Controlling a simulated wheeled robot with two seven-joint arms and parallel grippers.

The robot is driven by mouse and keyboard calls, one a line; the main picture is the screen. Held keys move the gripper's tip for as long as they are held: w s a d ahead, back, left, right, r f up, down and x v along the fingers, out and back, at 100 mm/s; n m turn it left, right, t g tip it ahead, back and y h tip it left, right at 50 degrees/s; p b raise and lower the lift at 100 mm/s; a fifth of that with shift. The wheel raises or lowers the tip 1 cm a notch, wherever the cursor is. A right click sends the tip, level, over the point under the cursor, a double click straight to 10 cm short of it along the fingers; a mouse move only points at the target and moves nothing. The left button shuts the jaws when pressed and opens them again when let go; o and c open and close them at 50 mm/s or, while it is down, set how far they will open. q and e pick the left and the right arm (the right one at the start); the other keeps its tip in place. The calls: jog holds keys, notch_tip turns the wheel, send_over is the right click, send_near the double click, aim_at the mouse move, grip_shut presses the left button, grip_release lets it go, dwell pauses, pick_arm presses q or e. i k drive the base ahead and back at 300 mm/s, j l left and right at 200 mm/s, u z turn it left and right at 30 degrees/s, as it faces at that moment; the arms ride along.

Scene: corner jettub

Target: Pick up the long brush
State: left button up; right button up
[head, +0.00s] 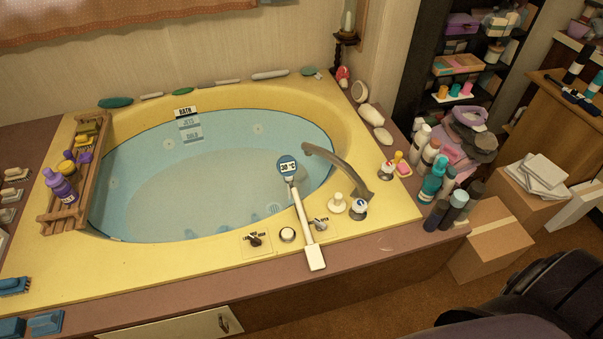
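A long, pale, straight-handled object (302,215) lies across the front rim of the yellow tub (200,248). Its wide flat end (315,257) is toward the front edge, and its other end meets a round "30 °C" display (288,166) over the water. I cannot tell if this is the long brush, as no bristles show. A short blue brush (14,286) lies at the far left front. Several small pale brushes (15,174) lie on the left ledge. Neither of my grippers is in view.
A curved spout (340,168) and knobs (358,209) stand right of the long object. A wooden rack (62,215) with bottles crosses the tub's left side. Bottles (434,180) crowd the right corner. Cardboard boxes (490,240) stand on the floor at right.

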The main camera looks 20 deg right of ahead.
aim_at(313, 251)
jog(key=z, duration=0.75)
